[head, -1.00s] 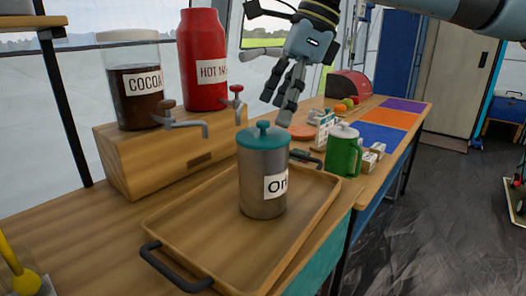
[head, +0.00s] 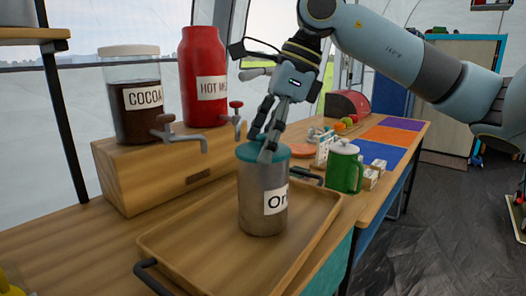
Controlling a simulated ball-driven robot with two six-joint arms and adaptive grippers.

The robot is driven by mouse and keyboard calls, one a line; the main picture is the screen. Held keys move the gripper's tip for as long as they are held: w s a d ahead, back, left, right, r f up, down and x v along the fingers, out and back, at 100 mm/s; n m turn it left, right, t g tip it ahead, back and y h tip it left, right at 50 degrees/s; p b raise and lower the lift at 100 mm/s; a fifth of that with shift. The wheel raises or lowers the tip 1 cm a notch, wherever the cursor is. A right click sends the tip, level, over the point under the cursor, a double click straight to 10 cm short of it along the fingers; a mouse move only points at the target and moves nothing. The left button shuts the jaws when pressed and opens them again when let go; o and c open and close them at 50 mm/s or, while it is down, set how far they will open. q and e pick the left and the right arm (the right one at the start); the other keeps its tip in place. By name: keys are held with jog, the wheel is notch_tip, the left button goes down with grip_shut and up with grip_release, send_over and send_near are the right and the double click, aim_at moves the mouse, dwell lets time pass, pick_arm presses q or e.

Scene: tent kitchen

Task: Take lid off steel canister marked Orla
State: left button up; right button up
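The steel canister (head: 255,205) stands upright on the wooden tray, its label turned right so only the start, "Or", shows. Its teal lid (head: 250,152) sits on top. My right gripper (head: 261,146) has come down from above, its dark fingers apart, one on each side of the lid's knob. The fingers partly hide the knob, so I cannot tell whether they press on it. My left gripper is not in view.
The wooden tray (head: 190,262) has dark handles. Behind it, a wooden stand (head: 150,185) holds a cocoa jar (head: 133,105) and a red dispenser (head: 205,75) with taps close to the canister.

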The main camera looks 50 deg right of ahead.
jog(key=shift+c, duration=1.4)
jog(key=shift+r, duration=0.15)
jog(key=shift+r, duration=0.3)
jog(key=r, duration=0.3)
jog(key=shift+d+r, duration=0.25)
jog(key=shift+d, duration=0.05)
jog(key=d, duration=0.2)
jog(key=d+r, duration=0.1)
jog(key=shift+s+b, duration=0.3)
jog(key=d+r+b, duration=0.5)
jog(key=d+b, duration=0.3)
jog(key=shift+s+r, duration=0.3)
jog(key=shift+s, duration=0.15)
